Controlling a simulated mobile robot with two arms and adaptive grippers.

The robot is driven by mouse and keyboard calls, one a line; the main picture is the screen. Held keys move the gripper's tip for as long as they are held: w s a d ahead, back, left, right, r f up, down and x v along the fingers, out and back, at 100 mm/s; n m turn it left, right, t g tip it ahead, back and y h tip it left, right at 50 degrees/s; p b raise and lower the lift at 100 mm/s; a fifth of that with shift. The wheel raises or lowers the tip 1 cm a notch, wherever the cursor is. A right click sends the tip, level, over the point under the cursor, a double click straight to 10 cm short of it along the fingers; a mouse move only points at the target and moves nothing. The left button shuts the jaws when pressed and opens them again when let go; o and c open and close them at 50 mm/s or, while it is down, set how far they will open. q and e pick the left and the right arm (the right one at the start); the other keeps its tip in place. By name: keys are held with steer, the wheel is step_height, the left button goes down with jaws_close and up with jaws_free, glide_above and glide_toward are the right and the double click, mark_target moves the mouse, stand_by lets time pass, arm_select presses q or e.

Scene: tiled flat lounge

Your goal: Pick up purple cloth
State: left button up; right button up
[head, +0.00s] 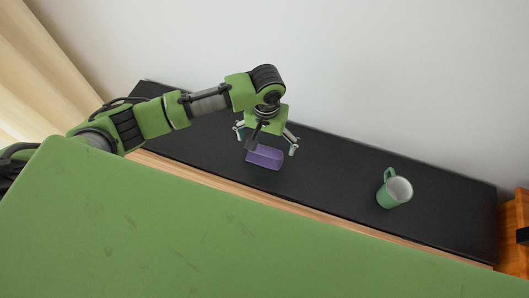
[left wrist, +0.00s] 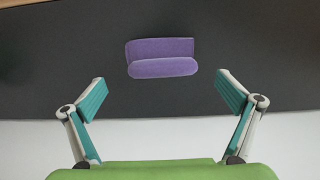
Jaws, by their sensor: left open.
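The purple cloth (head: 266,157) lies folded on a black shelf top (head: 325,179), beneath my left gripper (head: 268,145) in the head view. In the left wrist view the cloth (left wrist: 161,58) lies ahead of and centred between the two spread fingers of my left gripper (left wrist: 160,88). The left gripper is open and empty, and its fingers do not touch the cloth. Part of the cloth is hidden behind the gripper in the head view. My right gripper is not in view.
A green mug (head: 393,190) stands on the shelf top to the right of the cloth. A white wall (head: 400,80) runs behind the shelf. A wooden piece of furniture (head: 516,232) stands at the right end. The black surface between cloth and mug is clear.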

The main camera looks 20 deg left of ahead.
mark_target(265, 150)
arm_select(q)
steer(key=shift+s+a+f, duration=0.1)
steer(key=shift+f, duration=0.3)
step_height(265, 150, down, 4)
steer(key=shift+a+f+p, duration=0.1)
steer(key=shift+f+p, duration=0.1)
steer(key=shift+p, duration=0.45)
steer(key=shift+c, duration=0.4)
steer(key=c, duration=1)
steer(key=shift+c, duration=0.2)
